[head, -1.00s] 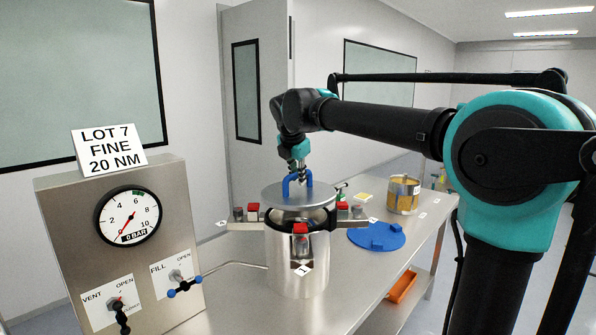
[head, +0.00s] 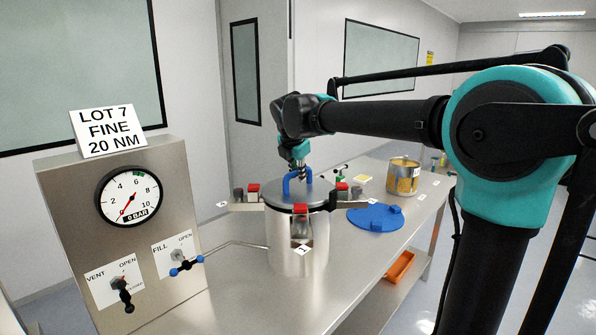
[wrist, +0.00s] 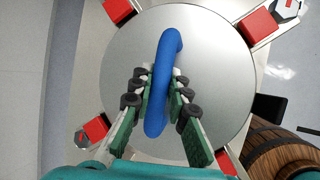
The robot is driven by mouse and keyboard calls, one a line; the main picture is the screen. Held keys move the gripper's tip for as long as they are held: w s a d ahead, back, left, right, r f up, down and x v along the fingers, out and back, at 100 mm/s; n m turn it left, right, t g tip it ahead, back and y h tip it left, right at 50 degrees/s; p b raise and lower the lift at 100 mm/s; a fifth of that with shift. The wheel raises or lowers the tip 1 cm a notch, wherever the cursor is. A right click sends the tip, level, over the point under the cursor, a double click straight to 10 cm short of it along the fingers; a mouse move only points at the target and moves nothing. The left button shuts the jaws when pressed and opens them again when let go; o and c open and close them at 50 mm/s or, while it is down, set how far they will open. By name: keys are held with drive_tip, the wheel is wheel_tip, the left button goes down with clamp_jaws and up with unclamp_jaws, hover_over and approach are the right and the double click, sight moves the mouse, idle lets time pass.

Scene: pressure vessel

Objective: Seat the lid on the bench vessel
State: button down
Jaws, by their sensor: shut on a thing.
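The bench vessel (head: 286,250) is a steel cylinder marked 1, standing on the bench. The round steel lid (head: 300,195) lies level across its top, with no gap visible in the head view. The lid fills the middle of the wrist view (wrist: 215,85). A blue handle (wrist: 164,75) arches over the lid and also shows in the head view (head: 287,184). My gripper (wrist: 160,90) is shut on the handle, its green fingers on both sides. Clamp arms with red blocks (head: 300,210) stand around the rim, swung outward. The rim under the lid is hidden.
A panel (head: 170,215) with gauge near 0 bar and vent and fill valves stands at the left. A blue disc (head: 376,217) and a tin (head: 403,176) lie right of the vessel. An orange bin (head: 400,265) is on the lower shelf.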

idle(0.6)
drive_tip(key=c, duration=1.4)
unclamp_jaws()
drive_tip(key=shift+f, duration=0.1)
